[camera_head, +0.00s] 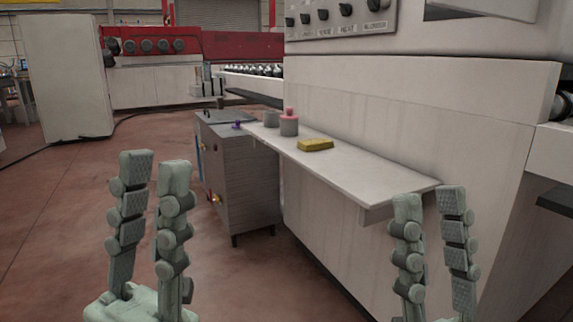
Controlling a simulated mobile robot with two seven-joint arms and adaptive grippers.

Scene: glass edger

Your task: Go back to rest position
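My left gripper (152,170) is at the lower left, in front of the reddish floor, with its two fingers upright and apart. It is open and nothing is between the fingers. My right gripper (431,205) is at the lower right, in front of the machine's white side and the near end of the shelf. Its two fingers are also upright and apart, with nothing between them. The lower parts of both grippers are cut off by the picture's bottom edge.
A white shelf (372,178) juts from the glass edger (400,110). It bears a yellow sponge-like block (315,145), a pinkish-topped container (289,125) and a grey container (271,118). A grey metal cabinet (245,175) stands beside it. The floor (60,220) at left is clear.

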